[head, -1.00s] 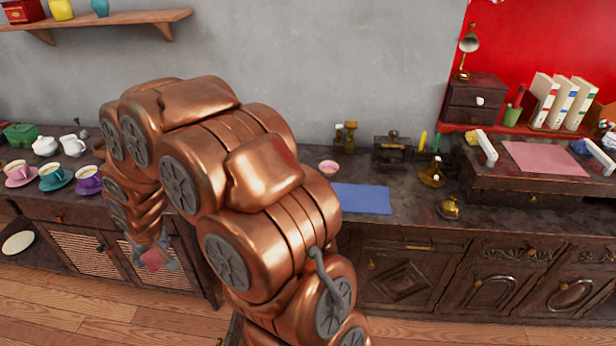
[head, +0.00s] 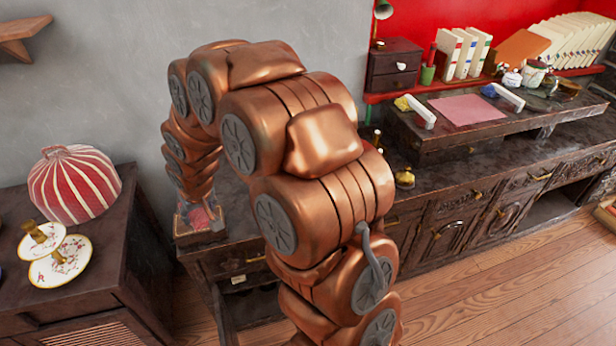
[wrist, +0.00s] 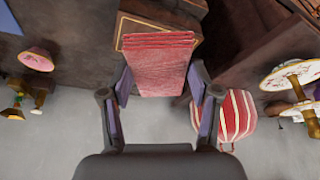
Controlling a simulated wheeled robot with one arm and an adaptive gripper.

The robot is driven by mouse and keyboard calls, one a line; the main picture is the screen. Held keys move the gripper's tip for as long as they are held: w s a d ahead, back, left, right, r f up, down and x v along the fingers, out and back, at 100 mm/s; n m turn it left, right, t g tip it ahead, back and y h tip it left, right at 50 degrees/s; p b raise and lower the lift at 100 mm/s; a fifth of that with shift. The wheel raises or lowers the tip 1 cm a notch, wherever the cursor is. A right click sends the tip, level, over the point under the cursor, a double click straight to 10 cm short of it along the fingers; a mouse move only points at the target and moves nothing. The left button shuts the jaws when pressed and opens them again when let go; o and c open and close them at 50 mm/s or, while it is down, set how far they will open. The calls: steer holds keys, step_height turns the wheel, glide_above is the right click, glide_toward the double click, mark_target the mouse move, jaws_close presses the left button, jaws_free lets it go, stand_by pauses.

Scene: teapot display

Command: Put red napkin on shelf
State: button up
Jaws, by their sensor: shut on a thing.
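The red napkin (wrist: 158,65) is folded in layers and sits between the two fingers of my gripper (wrist: 160,92) in the wrist view. My gripper is shut on it. In the head view my gripper (head: 199,212) is low at the end of the bent arm, near the left end of the dark counter, with a little red showing. A wooden wall shelf (head: 18,40) shows only its right end at the upper left. A red shelf (head: 400,92) with books runs along the red wall. My arm hides part of the counter.
A red-and-white striped cosy (head: 73,187) and a tiered plate stand (head: 62,262) stand on the left cabinet (head: 125,235). A pink mat (head: 467,109) lies on the raised right counter. White books (head: 465,52) and a small drawer box (head: 393,65) stand on the red shelf.

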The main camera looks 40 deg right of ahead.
steer(key=s+d+f+m+h+b, duration=0.15)
steer(key=s+d+f+b, duration=0.35)
steer(key=d, duration=0.6)
steer(key=s+d+f+m+h+b, duration=0.1)
steer(key=s+d+f+m+b, duration=0.35)
steer(key=d, duration=0.75)
steer(key=shift+n+y, duration=0.25)
steer(key=shift+n, duration=0.35)
steer(key=w+p, duration=0.1)
steer(key=w, duration=0.3)
steer(key=w+f+p, duration=0.1)
steer(key=w, duration=0.3)
steer(key=w+d+p, duration=0.1)
steer(key=w, duration=0.4)
steer(key=shift+d+f+p, duration=0.1)
steer(key=shift+f+p, duration=0.1)
steer(key=shift+p, duration=0.1)
steer(key=shift+w+f, duration=0.15)
steer(key=shift+f, duration=0.05)
steer(key=shift+f+p, duration=0.45)
steer(key=shift+f, duration=1.15)
steer(key=shift+f, duration=0.2)
steer(key=o, duration=1.2)
steer(key=shift+c, duration=0.2)
steer(key=shift+r, duration=0.1)
